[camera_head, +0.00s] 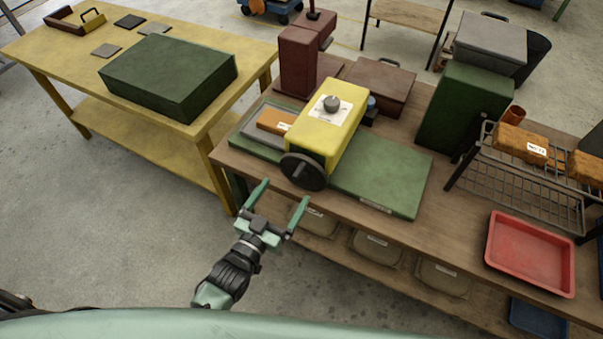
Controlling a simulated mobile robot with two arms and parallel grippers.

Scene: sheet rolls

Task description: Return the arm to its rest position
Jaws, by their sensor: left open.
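My left gripper (277,208) is in the lower middle, in front of the wooden bench's (450,210) near edge. Its two green fingers are spread wide and nothing shows between them. The fingertips point toward the yellow machine (335,118) on the bench. The machine has a dark handwheel (304,171) on its near side, just beyond the fingers; I see no clear contact. My right gripper is not in the picture.
A green box (168,75) sits on the yellow table (50,52) at the left. A red tray (530,252), a wire rack (525,185) and a tall green box (464,108) stand on the bench's right. Bare floor lies left of my arm.

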